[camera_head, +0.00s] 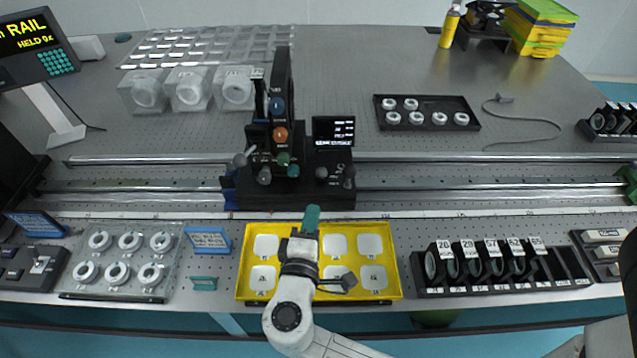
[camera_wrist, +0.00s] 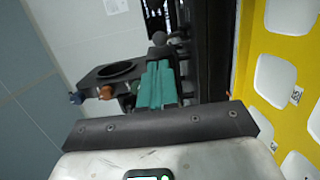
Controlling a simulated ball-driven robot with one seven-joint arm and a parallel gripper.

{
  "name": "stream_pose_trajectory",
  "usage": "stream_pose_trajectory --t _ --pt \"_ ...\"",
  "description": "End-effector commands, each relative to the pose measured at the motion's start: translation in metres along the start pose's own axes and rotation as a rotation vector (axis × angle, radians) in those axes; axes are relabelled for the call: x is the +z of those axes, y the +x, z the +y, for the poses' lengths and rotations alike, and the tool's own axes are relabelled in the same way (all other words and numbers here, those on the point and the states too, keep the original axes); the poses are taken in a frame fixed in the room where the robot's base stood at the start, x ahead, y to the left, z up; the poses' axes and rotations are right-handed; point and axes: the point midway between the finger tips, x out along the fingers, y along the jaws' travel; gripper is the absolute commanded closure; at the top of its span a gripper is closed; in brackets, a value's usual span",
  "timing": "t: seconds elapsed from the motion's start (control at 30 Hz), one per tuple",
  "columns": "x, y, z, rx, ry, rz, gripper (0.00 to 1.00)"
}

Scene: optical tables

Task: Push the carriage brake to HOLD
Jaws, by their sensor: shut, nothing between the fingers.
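The black carriage (camera_head: 300,195) sits on the long rail near the middle of the head view. It carries an upright with blue, orange and green knobs, and several grey ball-ended controls low on its front. Which control is the brake I cannot tell, and no HOLD mark is readable. In the wrist view the shut fingers (camera_wrist: 157,75) point toward the dark carriage; contact cannot be told.
A small black display (camera_head: 333,130) stands on the carriage. A larger screen (camera_head: 30,45) at the top left reads "RAIL HELD" with a partly unclear ending. A black rack of numbered mounts (camera_head: 440,290) lies right of the yellow tray, and a clear tray of rings (camera_head: 75,285) lies left.

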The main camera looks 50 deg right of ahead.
Motion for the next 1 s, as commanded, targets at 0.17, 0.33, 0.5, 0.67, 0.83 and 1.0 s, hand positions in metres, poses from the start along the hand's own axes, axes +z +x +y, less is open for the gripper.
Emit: stream_pose_trajectory --t 0.17,0.33,0.5,0.67,0.83,1.0 --pt "0.0 0.037 0.003 0.001 -0.001 -0.004 1.0" --pt "0.0 0.065 0.003 0.0 -0.001 -0.002 1.0" --pt "0.0 0.082 0.001 0.001 -0.001 -0.001 1.0" --pt "0.0 0.089 0.0 0.0 0.0 -0.001 1.0" --pt "0.0 0.089 0.0 0.0 0.0 0.0 1.0" --pt "0.0 0.089 0.0 -0.001 0.0 0.0 1.0"
